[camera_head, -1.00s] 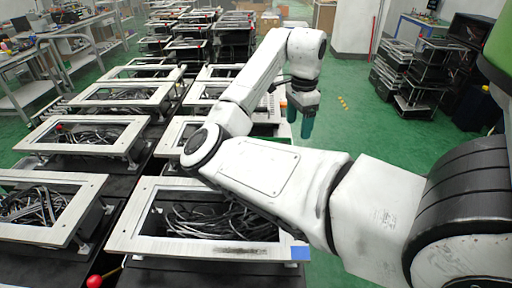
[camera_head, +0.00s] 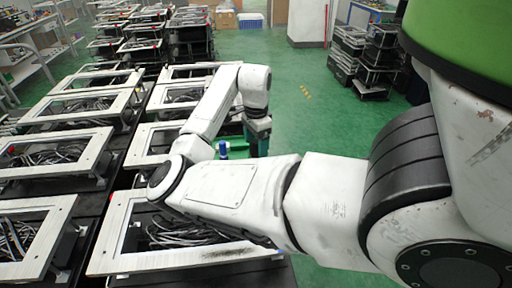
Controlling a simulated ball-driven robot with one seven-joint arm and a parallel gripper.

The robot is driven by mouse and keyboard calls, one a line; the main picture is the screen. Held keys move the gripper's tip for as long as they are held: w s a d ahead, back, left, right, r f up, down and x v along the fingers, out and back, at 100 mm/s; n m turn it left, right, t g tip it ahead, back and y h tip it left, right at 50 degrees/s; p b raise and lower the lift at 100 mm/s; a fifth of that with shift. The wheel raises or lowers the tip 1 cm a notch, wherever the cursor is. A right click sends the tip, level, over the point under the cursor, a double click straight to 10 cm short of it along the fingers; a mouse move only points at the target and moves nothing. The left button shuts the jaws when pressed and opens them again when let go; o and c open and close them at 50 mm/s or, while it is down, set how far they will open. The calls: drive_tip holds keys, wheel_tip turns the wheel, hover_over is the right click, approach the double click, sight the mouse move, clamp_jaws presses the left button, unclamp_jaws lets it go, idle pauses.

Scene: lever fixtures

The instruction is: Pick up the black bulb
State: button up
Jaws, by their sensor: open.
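I cannot make out a black bulb in the head view. My gripper (camera_head: 258,143) hangs from the end of my arm, pointing down, beyond the near fixtures and at their right side. Its dark teal fingers are small and seen partly edge-on. It is open, and I see nothing held in it. A small blue upright piece with a pale band (camera_head: 223,150) shows just left of my gripper, close to my arm. My arm hides parts of the fixtures behind it.
Black fixtures with white rectangular frames stand in rows at left; the nearest frame (camera_head: 110,245) holds dark cables. Stacked black equipment (camera_head: 365,62) stands at upper right. Green floor (camera_head: 325,120) is clear right of my gripper. Cardboard boxes (camera_head: 226,18) stand at the back.

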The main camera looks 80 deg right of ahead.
drive_tip(key=shift+f, duration=0.9)
drive_tip(key=c, duration=1.1)
